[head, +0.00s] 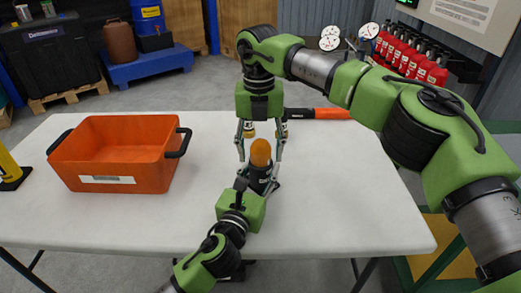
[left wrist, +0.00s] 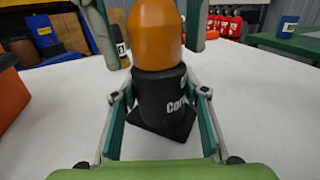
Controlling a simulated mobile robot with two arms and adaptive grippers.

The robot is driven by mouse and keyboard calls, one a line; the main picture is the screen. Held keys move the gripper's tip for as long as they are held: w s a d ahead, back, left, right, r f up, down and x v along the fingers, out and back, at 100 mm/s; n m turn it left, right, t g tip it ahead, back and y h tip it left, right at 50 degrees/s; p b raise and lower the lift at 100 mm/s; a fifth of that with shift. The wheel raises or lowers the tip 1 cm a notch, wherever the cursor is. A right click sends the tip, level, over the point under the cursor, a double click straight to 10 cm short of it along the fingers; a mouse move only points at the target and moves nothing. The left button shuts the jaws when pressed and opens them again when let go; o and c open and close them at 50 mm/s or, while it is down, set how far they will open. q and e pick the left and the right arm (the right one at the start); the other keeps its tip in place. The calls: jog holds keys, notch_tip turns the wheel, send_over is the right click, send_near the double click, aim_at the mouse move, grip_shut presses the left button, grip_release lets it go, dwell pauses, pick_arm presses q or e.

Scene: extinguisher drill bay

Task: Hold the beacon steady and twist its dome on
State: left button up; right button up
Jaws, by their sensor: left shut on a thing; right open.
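The beacon's black base (head: 262,181) stands upright on the white table; its square foot and white lettering show in the left wrist view (left wrist: 165,105). The orange dome (head: 260,152) sits upright on top of the base, also seen in the left wrist view (left wrist: 155,35). I cannot tell whether it is threaded on. My left gripper (head: 261,185) comes from the front and is shut on the black base. My right gripper (head: 260,160) points down from above, open, with one finger on each side of the dome.
An orange crate (head: 115,120) with black handles stands on the table (head: 340,215) at left. A yellow item (head: 8,165) is at the left edge. The table's right front is clear.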

jog(key=c, duration=1.1)
jog(key=shift+n, duration=0.3)
jog(key=n, duration=0.7)
jog(key=shift+d, duration=0.1)
jog(key=n, duration=0.3)
jog(key=shift+w+n, duration=0.1)
jog(key=shift+n, duration=2)
